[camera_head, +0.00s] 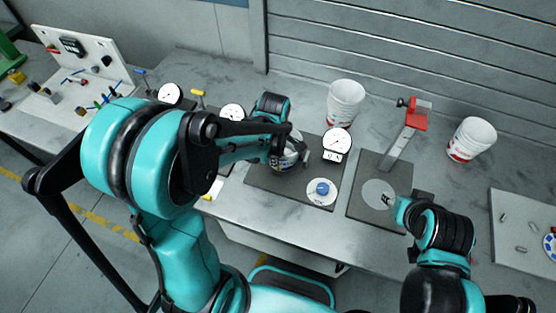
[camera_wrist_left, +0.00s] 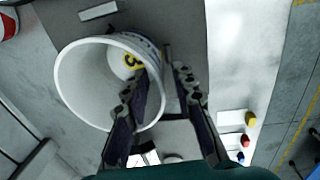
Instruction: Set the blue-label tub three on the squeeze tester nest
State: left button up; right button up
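A white tub (camera_wrist_left: 82,82) with a blue band and a yellow disc marked 3 shows in the left wrist view. In the head view the tub (camera_head: 288,164) is partly hidden by my left gripper (camera_head: 290,150) and is at a dark mat (camera_head: 260,181). In the wrist view my left gripper (camera_wrist_left: 165,72) has its fingers apart, one over the tub's mouth and one outside its wall; contact is unclear. A dark plate with a pale round spot (camera_head: 378,193) may be the tester nest; I cannot confirm it. My right gripper (camera_head: 397,203) is over that plate's right edge.
A dial gauge (camera_head: 337,142) and a white disc with a blue centre (camera_head: 321,191) are right of the tub. White tubs (camera_head: 346,101) and (camera_head: 472,138) stand at the back. A tray (camera_head: 515,215) is far right.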

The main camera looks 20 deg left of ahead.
pick_arm(q)
jog(key=s+a+r+m+t+p, duration=0.1)
jog(key=s+r+m+t, duration=0.5)
jog(key=s+r+m, duration=0.5)
notch_tip(320, 180, up, 4)
jog(key=m, duration=0.6)
jog(key=shift+a+f+m, duration=0.25)
jog(key=shift+m, duration=0.05)
notch_tip(320, 180, down, 13)
jog(key=b, duration=1.2)
jog(key=shift+r+b, duration=0.15)
jog(key=shift+b, duration=0.15)
